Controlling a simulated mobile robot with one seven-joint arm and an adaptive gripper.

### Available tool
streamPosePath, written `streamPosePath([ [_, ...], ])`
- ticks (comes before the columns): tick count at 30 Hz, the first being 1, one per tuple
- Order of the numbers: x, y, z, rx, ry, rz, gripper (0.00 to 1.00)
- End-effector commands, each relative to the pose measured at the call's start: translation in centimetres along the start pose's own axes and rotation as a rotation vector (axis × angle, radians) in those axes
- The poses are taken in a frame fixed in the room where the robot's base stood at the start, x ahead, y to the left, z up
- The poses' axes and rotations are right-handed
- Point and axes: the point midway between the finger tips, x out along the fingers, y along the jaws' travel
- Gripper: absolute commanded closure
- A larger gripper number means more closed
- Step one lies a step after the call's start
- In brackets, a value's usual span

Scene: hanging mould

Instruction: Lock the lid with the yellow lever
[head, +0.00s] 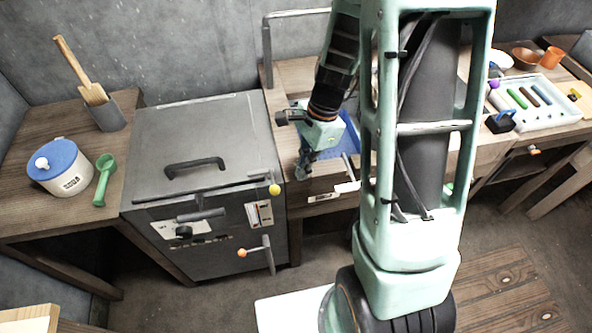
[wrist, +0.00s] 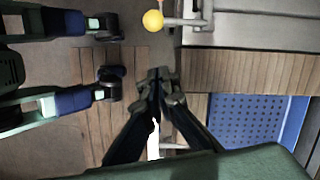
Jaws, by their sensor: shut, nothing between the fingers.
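The grey metal box stands at centre left with its flat lid (head: 200,130) down on top, a black handle on it. The yellow ball of the lever (head: 274,189) is at the box's front right corner, by the lid's edge. In the wrist view the yellow ball (wrist: 153,20) is at the top, beside a grey metal bar. My gripper (head: 301,174) is shut and empty, to the right of the ball and apart from it. Its closed fingertips (wrist: 160,76) show in the wrist view, below the ball. Whether the lever's catch engages the lid is too small to tell.
An orange-knobbed lever (head: 242,253) sticks out of the box's front. A blue perforated mat (wrist: 250,120) lies on the wooden bench right of the box. A blue-lidded pot (head: 60,168) and green scoop (head: 104,178) are on the left bench. My arm hides part of the bench.

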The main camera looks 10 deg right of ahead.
Motion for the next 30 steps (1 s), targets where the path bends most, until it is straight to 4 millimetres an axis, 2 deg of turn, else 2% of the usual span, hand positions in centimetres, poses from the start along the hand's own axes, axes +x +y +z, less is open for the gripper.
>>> streamPosePath([
  [1, -1.8, -0.3, 0.1, -0.005, 0.005, -0.012, 1.00],
  [6, -5.5, -0.1, 0.1, -0.004, 0.003, -0.009, 1.00],
  [12, -8.2, 0.0, 0.1, -0.004, 0.003, -0.007, 1.00],
  [18, -9.0, 0.1, 0.1, -0.002, 0.002, -0.004, 1.00],
  [30, -9.0, 0.1, 0.1, -0.003, 0.002, -0.004, 1.00],
])
